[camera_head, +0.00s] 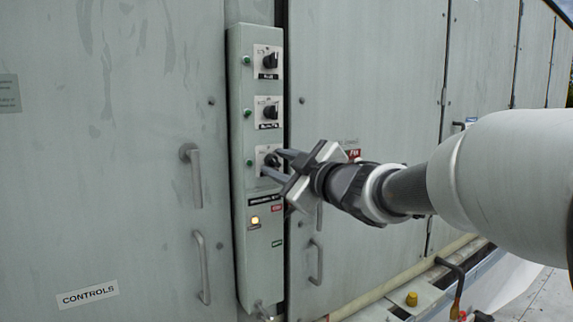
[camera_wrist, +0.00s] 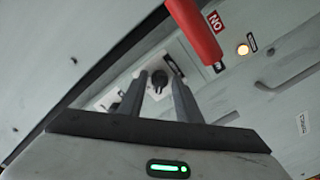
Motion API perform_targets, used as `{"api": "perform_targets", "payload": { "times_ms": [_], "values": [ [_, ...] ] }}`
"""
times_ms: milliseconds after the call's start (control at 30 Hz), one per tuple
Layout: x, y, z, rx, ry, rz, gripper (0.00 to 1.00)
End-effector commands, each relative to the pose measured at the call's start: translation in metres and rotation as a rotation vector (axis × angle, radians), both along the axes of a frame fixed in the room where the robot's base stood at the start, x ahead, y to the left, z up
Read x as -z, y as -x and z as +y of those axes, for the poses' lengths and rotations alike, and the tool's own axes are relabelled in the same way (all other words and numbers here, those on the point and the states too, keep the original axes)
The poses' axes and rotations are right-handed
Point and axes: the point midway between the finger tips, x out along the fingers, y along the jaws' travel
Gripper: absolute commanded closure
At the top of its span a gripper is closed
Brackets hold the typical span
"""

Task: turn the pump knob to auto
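A narrow grey control box (camera_head: 240,215) holds three black rotary knobs in a column: a top knob (camera_head: 270,61), a middle knob (camera_head: 270,111) and a lowest knob (camera_head: 271,159). The labels are too small to read, so I cannot tell which is the pump knob. My gripper (camera_head: 269,162) is at the lowest knob, one finger above it and one below. In the wrist view, a black knob (camera_wrist: 161,80) on a white plate lies between the fingertips of my gripper (camera_wrist: 158,80), which are spread apart. Contact with the knob cannot be made out.
Green lamps (camera_head: 246,61) sit left of the knobs. A red bar (camera_wrist: 195,28) crosses the wrist view's top. Door handles (camera_head: 193,172) flank the box.

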Motion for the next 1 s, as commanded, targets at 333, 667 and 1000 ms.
{"api": "perform_targets", "payload": {
  "times_ms": [333,667,1000],
  "values": [
    [0.000,0.001,0.000,-0.001,0.000,-0.001,0.59],
    [-0.003,0.040,-0.028,0.003,0.000,-0.003,0.59],
    [-0.003,0.109,-0.074,0.002,0.000,-0.004,0.59]
  ]
}}
